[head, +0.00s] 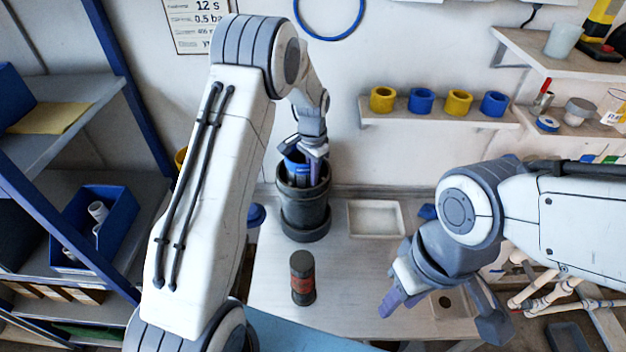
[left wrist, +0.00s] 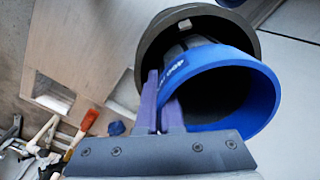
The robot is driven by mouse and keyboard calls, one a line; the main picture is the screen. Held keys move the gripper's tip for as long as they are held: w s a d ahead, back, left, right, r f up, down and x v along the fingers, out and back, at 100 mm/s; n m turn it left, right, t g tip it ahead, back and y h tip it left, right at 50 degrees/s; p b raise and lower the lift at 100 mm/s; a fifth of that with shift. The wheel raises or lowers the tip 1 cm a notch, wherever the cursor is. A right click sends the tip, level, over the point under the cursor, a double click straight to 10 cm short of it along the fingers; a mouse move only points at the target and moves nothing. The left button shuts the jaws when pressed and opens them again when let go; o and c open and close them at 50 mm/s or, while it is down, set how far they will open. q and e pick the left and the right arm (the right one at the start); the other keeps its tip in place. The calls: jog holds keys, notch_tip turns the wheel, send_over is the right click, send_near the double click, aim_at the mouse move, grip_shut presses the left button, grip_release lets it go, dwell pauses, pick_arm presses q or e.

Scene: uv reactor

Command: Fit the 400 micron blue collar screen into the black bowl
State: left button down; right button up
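The black bowl (head: 304,222) is the open top of a dark cylindrical vessel standing on the bench below my left gripper (head: 312,156). The blue collar screen (head: 295,162) is at the bowl's mouth. In the left wrist view the blue collar screen (left wrist: 262,100) bears white print and lies across the dark bowl rim (left wrist: 150,45), off-centre from it. The purple fingers of my left gripper (left wrist: 160,105) close on the collar's wall. How deep the screen sits is hidden. My right gripper (head: 390,300) hangs over the bench's right side, apart from the bowl; its opening is unclear.
A dark cylinder with a red band (head: 303,280) stands in front of the bowl. A shallow white tray (head: 376,219) lies to the bowl's right. Yellow and blue rings sit on a wall shelf (head: 440,118). A blue bin (head: 98,232) is on the left rack.

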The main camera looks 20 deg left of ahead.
pick_arm(q)
notch_tip(320, 180, down, 3)
jog(key=shift+r, duration=0.15)
jog(key=c, duration=1.3)
grip_release()
jog(key=shift+c, duration=0.2)
